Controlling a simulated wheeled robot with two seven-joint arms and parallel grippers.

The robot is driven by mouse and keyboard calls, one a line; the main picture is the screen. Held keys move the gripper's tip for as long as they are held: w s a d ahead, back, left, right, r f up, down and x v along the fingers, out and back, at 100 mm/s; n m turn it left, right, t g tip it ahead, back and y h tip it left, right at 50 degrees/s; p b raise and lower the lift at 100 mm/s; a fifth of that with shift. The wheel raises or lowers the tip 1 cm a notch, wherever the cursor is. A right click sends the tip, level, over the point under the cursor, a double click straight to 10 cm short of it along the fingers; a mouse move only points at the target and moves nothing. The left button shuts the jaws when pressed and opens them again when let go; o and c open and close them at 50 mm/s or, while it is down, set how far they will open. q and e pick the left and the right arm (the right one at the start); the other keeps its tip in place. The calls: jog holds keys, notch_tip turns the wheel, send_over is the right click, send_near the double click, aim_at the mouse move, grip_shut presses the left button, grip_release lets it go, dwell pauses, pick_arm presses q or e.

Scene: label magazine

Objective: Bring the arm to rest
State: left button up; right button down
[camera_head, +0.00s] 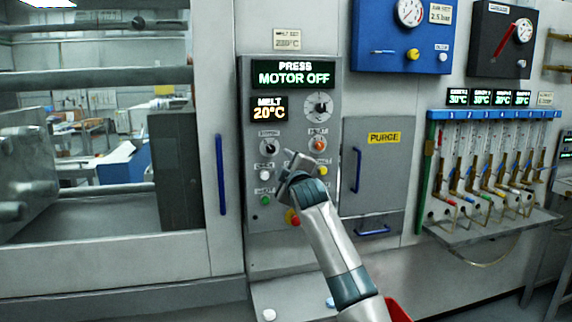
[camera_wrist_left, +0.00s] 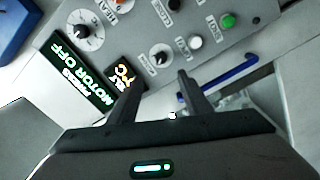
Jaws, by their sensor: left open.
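My left arm reaches up from the bottom of the head view. Its gripper (camera_head: 290,160) is in front of the grey control panel (camera_head: 258,225), among the knobs and buttons. In the left wrist view the two dark fingers of the gripper (camera_wrist_left: 155,92) stand apart with nothing between them. The panel (camera_wrist_left: 215,55) shows behind them. My right gripper is in neither view.
Near the gripper are a black knob (camera_head: 270,146), an orange-red knob (camera_head: 317,144), a white button (camera_head: 266,174) and a red button (camera_head: 292,217). The display (camera_head: 293,74) reads "PRESS MOTOR OFF". Blue handles (camera_head: 220,175) and a purge door (camera_head: 385,170) flank the panel.

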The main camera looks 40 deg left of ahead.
pick_arm(q)
jog(key=shift+s+d+f, duration=0.1)
jog(key=shift+s+d, duration=0.05)
dwell(0.4)
